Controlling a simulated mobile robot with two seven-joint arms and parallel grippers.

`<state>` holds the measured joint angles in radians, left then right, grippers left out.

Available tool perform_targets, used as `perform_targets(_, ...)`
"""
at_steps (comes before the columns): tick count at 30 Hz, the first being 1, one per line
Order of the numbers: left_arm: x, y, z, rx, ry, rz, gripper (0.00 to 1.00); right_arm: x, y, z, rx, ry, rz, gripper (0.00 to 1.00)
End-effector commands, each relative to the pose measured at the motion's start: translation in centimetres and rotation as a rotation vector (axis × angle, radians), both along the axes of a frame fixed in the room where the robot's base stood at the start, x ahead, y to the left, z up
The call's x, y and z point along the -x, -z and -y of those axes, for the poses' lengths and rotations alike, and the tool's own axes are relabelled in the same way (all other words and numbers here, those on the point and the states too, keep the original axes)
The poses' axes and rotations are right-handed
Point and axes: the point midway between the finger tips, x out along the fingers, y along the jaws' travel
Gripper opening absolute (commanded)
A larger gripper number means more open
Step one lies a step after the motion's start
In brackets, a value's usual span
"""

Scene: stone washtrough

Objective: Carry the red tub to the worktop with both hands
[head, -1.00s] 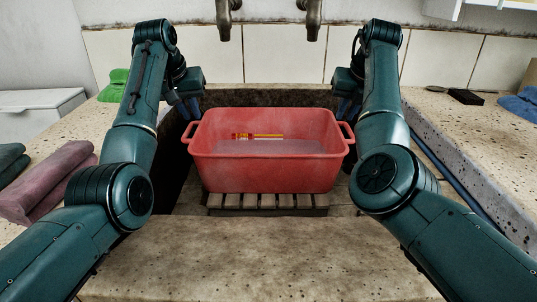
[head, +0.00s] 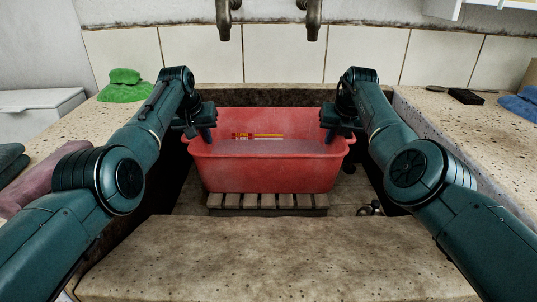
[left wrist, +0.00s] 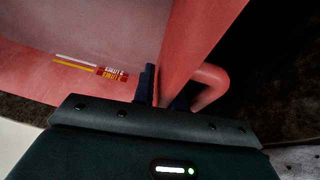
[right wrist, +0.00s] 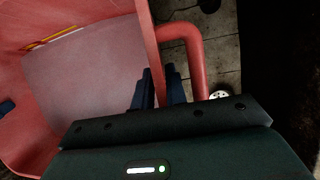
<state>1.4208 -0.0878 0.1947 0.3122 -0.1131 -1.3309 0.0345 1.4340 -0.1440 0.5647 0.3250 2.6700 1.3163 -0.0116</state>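The red tub (head: 265,170) stands upright on wooden slats in the stone trough. A handle loop juts from each end. My left gripper (head: 207,136) is at the tub's left end. In the left wrist view its fingers straddle the end wall (left wrist: 190,45) beside the left handle (left wrist: 212,85). My right gripper (head: 328,137) is at the right end. In the right wrist view its fingers straddle that wall (right wrist: 148,30) beside the right handle (right wrist: 190,50). Whether either pair clamps the wall is unclear. The worktop (head: 260,265) is the speckled stone in front.
Two taps hang above the back. A green cloth (head: 122,90) lies on the left ledge. A black block (head: 466,96) and a blue cloth (head: 522,104) lie on the right ledge. The front stone is clear.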

Motion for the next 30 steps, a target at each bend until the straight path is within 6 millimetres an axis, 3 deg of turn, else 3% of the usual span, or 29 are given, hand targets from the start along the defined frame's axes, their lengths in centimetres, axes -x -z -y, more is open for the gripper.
perform_targets(4, 0.00, -0.01, -0.02, 0.000, 0.000, 0.000, 0.14, -0.01, -0.03, 0.02, 0.000, 0.000, 0.000, 0.14)
perform_targets(9, 0.01, 0.00, -0.01, 0.000, 0.000, -0.001, 0.00, 0.00, -0.05, 0.03, 0.000, 0.000, 0.000, 0.00)
perform_targets(30, 0.04, 0.04, 0.01, 0.000, 0.000, -0.002, 0.00, 0.01, -0.06, 0.03, 0.000, 0.000, 0.000, 0.00)
